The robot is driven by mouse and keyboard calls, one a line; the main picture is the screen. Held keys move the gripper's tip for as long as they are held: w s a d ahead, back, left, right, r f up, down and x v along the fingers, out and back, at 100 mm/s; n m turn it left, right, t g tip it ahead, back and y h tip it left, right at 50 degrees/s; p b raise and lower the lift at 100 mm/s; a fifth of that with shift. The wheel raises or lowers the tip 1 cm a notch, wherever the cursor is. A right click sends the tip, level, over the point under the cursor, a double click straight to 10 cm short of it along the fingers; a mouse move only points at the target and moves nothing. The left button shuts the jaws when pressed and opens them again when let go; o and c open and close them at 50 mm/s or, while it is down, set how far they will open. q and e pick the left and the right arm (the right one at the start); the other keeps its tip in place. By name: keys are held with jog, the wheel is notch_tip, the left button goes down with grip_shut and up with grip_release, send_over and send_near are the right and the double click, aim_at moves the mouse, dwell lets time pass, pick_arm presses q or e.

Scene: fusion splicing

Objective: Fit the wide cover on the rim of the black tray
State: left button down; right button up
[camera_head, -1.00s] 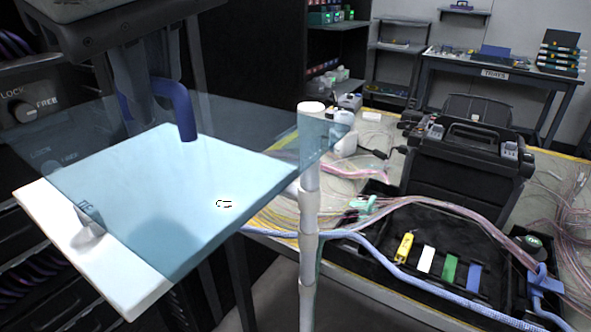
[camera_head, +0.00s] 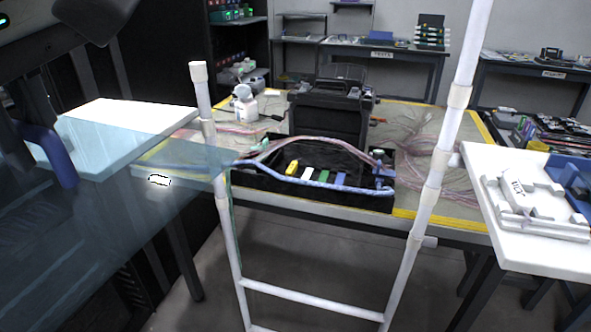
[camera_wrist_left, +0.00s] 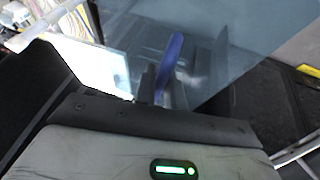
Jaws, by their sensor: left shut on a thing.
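The wide cover (camera_head: 110,215) is a see-through bluish sheet with a blue handle (camera_head: 50,155). It fills the lower left of the head view, apart from the tray and nearer to me. My left gripper (camera_head: 35,125) is shut on the handle; in the left wrist view the handle (camera_wrist_left: 170,65) stands at the fingers (camera_wrist_left: 155,85), with the clear sheet (camera_wrist_left: 235,45) beyond. The black tray (camera_head: 340,200) sits on the table in the middle, with cables along its rim and several coloured pieces inside. My right gripper is not in view.
A white pipe frame (camera_head: 228,240) stands upright between me and the table (camera_head: 440,220). A white slab (camera_head: 135,115) lies behind the cover. A white side table (camera_head: 530,240) with a white fixture is at right. A black case (camera_head: 335,115) stands behind the tray.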

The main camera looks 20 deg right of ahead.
pick_arm(q)
jog(key=w+a+f+m+h, duration=0.1)
jog(key=a+f+m, duration=0.2)
jog(key=f, duration=0.5)
jog(key=w+a+f+m+h, duration=0.2)
jog(key=a+f+m, duration=0.1)
jog(key=f, duration=0.5)
jog(key=w+a+f+m+h, duration=0.1)
jog(key=a+f+m, duration=0.2)
jog(key=f+m, duration=0.2)
notch_tip(320, 180, down, 4)
jog(key=shift+w+r, duration=0.1)
jog(key=shift+w, duration=0.25)
jog(key=shift+a, duration=0.2)
